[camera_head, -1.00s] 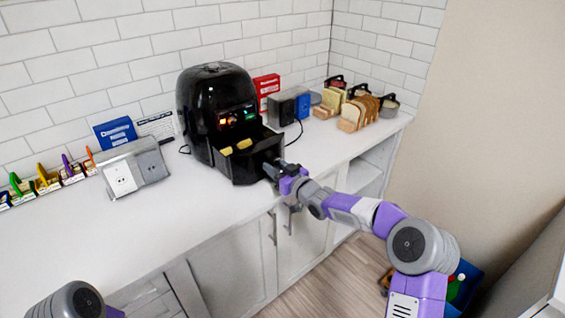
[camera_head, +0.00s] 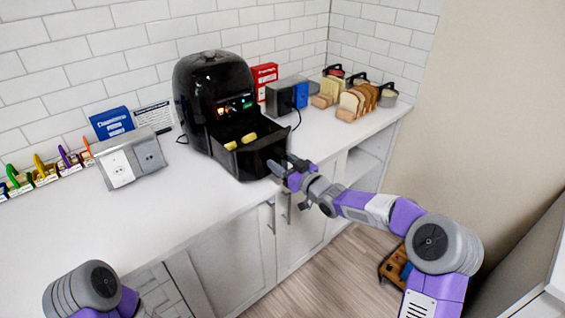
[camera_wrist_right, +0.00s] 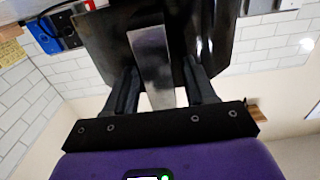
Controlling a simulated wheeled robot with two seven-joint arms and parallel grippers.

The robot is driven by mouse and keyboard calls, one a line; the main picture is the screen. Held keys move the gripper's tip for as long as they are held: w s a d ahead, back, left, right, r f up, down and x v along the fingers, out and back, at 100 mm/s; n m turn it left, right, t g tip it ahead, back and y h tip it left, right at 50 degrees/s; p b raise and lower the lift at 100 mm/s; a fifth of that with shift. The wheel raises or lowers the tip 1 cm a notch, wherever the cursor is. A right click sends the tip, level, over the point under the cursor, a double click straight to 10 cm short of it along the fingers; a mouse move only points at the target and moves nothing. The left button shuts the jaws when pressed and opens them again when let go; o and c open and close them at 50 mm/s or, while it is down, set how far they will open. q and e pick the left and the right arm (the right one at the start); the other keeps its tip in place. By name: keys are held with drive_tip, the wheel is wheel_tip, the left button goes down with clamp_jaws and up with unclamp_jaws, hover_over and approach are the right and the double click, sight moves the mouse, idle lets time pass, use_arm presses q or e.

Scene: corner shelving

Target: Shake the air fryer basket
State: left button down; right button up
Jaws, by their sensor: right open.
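The black air fryer (camera_head: 213,85) stands on the counter against the tiled wall, with lit displays on its front. Its basket (camera_head: 262,157) is slid out at the front, with yellow food pieces (camera_head: 249,138) inside. My right gripper (camera_head: 277,167) is at the basket's front, open. In the right wrist view, the grey handle (camera_wrist_right: 153,65) lies between its two spread fingers (camera_wrist_right: 162,90), nearer the left one, with a gap on the right. The dark basket front is behind it. My left gripper is out of view; only part of my left arm shows at lower left.
A grey socket box (camera_head: 133,158) and a blue box (camera_head: 111,122) stand left of the fryer. A red box (camera_head: 264,78), a dark box (camera_head: 284,97) and sliced bread (camera_head: 356,101) stand to its right. The front left counter (camera_head: 75,230) is clear.

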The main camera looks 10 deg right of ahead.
drive_tip(key=p+v, duration=0.1)
drive_tip(key=v, duration=0.6)
drive_tip(key=shift+s, duration=0.25)
drive_tip(key=shift+d, duration=0.15)
